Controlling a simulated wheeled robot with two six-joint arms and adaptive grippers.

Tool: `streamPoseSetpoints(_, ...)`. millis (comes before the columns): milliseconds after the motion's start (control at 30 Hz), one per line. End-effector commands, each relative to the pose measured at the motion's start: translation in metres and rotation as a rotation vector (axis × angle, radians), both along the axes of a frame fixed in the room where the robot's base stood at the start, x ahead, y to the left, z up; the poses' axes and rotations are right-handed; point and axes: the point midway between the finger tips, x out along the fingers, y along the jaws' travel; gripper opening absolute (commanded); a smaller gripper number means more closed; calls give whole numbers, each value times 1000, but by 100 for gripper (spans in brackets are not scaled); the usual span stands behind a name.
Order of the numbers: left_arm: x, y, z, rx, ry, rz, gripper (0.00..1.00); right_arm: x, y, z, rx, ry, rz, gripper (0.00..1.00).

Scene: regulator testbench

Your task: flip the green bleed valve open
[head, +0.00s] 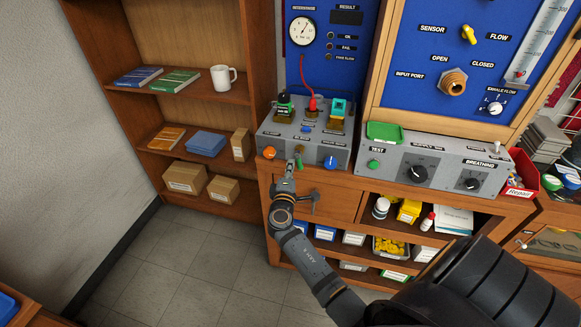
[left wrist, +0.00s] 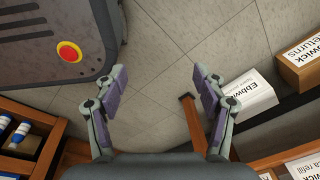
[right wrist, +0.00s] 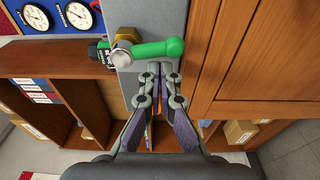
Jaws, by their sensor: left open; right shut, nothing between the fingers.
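The green bleed valve shows in the right wrist view as a green lever (right wrist: 160,50) on a metal hub, lying sideways across the face of the grey bench unit. In the head view the green lever (head: 299,161) hangs on the unit's front face. My right gripper (head: 292,161) is shut and empty, with its fingers close beside the lever. In the right wrist view its fingertips (right wrist: 159,69) are just below the lever; I cannot tell if they touch. My left gripper (left wrist: 160,78) is open and empty above the floor, seen only in the left wrist view.
The unit also carries an orange knob (head: 269,153), a blue knob (head: 330,162) and fittings with a red hose (head: 312,102) on top. A grey control box (head: 404,170) stands to its right. A wooden cabinet (head: 330,194) is below. The floor (head: 170,270) at left is clear.

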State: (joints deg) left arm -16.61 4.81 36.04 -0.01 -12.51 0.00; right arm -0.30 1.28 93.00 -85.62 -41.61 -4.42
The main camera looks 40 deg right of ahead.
Motion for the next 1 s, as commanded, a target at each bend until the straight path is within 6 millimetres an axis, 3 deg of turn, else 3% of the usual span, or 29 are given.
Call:
streamPoseSetpoints(567, -16, -4, 24, -5, 24, 2, 71, -9, -8, -2, -192, 226, 0, 0)
streamPoseSetpoints(1000, -15, -4, 60, -5, 23, 2, 71, -21, -18, 1, -420, 493, -1, 0)
